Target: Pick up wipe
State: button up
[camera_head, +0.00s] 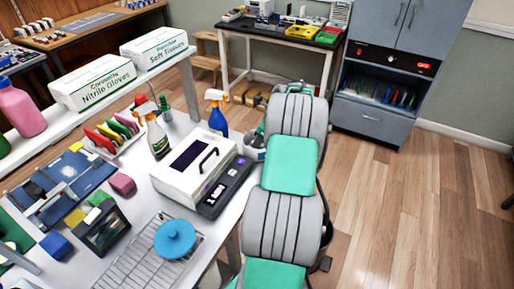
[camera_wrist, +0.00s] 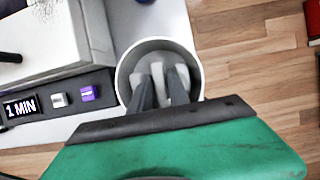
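My gripper (camera_wrist: 162,82) points down into a round, white-rimmed container (camera_wrist: 195,62) in the wrist view. Its dark fingers stand apart inside the rim. Pale upright strips show at and between the fingers; I cannot tell whether they are finger pads or a wipe. No wipe can be made out clearly. In the head view the white container (camera_head: 250,152) stands at the table's right edge, beside the white box-shaped machine. My grey and green arm partly covers it and hides most of my gripper.
A white machine (camera_head: 190,170) with a dark control strip, showing "1 MIN" in the wrist view (camera_wrist: 20,107), stands left of the container. A wire rack (camera_head: 140,265) carries a blue disc (camera_head: 175,238). Open wooden floor lies right.

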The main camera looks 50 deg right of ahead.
grip_shut()
jog(key=shift+r, duration=0.2)
dwell(0.3)
jog(key=shift+r, duration=0.3)
notch_tip(320, 180, up, 2)
jog(key=shift+r, duration=0.25)
jog(key=s+a+r, duration=0.8)
jog(key=s+r, duration=0.1)
jog(key=s, duration=0.2)
jog(key=shift+a+r+b, duration=0.3)
jog(key=shift+a+r, duration=0.05)
jog(key=shift+a, duration=0.05)
jog(key=shift+c, duration=0.9)
grip_release()
grip_shut()
